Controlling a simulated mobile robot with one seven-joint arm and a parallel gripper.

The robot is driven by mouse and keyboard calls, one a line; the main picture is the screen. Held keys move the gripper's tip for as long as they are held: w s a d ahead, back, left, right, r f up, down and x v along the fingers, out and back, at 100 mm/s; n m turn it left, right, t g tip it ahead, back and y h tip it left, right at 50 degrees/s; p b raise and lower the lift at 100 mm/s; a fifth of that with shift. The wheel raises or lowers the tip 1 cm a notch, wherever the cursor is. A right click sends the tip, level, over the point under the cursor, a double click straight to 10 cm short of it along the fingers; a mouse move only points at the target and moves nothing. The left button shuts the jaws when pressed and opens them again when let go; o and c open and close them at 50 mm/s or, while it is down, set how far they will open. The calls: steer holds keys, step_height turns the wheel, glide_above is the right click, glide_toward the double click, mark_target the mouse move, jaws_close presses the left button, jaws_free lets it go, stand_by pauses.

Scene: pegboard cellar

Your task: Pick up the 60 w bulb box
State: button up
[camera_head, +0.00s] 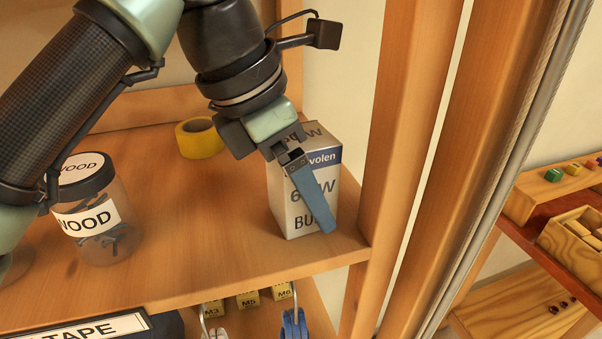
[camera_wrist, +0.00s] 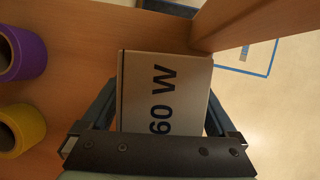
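The 60 W bulb box (camera_head: 297,206) is a white carton with a blue band and dark print. It stands upright on the wooden shelf near its right front corner. My gripper (camera_head: 304,190) points down over it, and one blue finger lies across its front right side; the other finger is hidden behind the box. In the wrist view, the box top (camera_wrist: 165,92) with "60 W" shows between the two fingers of my gripper (camera_wrist: 161,95). The fingers straddle it, with a narrow gap at the left; contact at the right is unclear.
A clear jar labelled WOOD (camera_head: 92,225) stands left on the shelf (camera_head: 190,250). A yellow tape roll (camera_head: 200,138) lies behind; a purple roll (camera_wrist: 22,53) shows in the wrist view. A wooden post (camera_head: 405,130) rises close to the right of the box.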

steer(key=c, duration=1.1)
steer(key=shift+r, duration=0.2)
